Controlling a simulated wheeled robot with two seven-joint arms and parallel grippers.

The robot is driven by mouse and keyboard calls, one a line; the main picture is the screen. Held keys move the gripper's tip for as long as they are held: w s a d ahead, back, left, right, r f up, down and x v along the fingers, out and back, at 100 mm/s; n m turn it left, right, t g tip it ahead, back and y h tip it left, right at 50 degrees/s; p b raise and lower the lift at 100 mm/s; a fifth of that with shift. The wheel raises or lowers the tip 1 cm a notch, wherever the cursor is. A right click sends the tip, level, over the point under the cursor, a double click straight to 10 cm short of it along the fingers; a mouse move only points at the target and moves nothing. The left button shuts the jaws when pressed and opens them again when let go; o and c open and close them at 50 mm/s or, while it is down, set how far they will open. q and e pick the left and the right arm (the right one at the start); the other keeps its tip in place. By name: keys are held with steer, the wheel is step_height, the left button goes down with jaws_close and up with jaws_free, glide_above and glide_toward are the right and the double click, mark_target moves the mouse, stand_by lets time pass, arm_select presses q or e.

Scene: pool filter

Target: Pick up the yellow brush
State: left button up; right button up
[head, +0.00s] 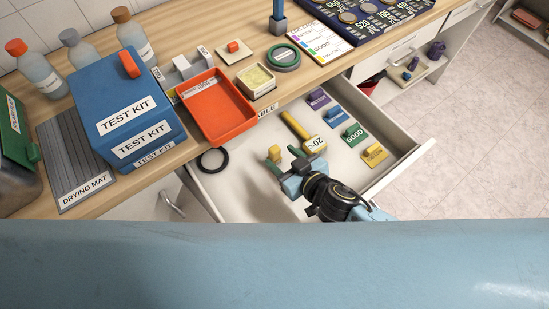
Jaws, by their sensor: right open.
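A small yellow piece (274,153), which looks like the yellow brush, stands in the open drawer (232,183) by the fingertips of my right gripper. Its lower part is hidden by the near finger, so its full shape cannot be made out. My right gripper (285,159) is open over the drawer, its two dark green fingertips apart and close to the yellow piece. I cannot tell whether they touch it. My left gripper is not in view.
An orange tray (222,126) sits at the counter edge above. The drawer's right wall (396,178) is near my wrist.

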mark_target(276, 153)
steer(key=shift+w+a+f, duration=0.15)
steer(key=shift+w+f, duration=0.05)
steer(key=shift+f, duration=0.05)
steer(key=x, duration=0.2)
steer(key=shift+w+a+f+b, duration=0.1)
steer(key=shift+w+f+b, duration=0.05)
steer(key=shift+w+b, duration=0.15)
steer(key=b+x, duration=0.1)
steer(key=x, duration=0.2)
steer(key=shift+w+f, duration=0.2)
steer(key=shift+f, duration=0.05)
steer(key=shift+w+a+f, duration=0.2)
steer(key=shift+w, duration=0.15)
steer(key=c, duration=1)
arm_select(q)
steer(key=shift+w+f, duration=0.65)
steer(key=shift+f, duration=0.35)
arm_select(e)
steer(key=shift+c, duration=0.2)
steer(key=shift+r, duration=0.1)
